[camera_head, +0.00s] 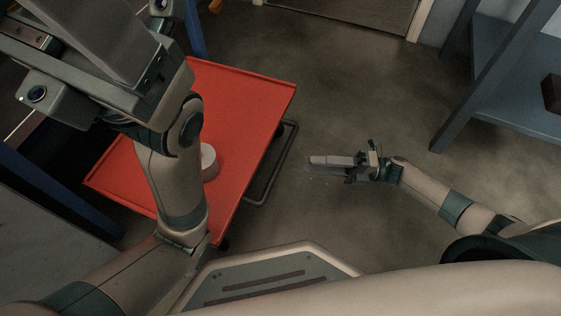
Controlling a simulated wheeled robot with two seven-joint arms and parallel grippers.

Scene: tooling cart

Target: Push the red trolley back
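The red trolley (245,98) stands at the left of the head view, with a flat red top and a dark tubular handle (274,172) on its right side. A white round object (208,160) sits on its top, partly hidden by my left arm. My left arm reaches up across the trolley; its fingertips are not clearly seen at the top left. My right gripper (325,162) is over the bare floor to the right of the handle, apart from it. Its fingers point left and look close together; whether they are fully shut is unclear.
A blue-grey shelf rack (510,112) stands at the right, with a dark box (551,92) on it. A door (350,12) is at the back. Blue posts stand at the left of the trolley. The concrete floor (365,90) between trolley and rack is clear.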

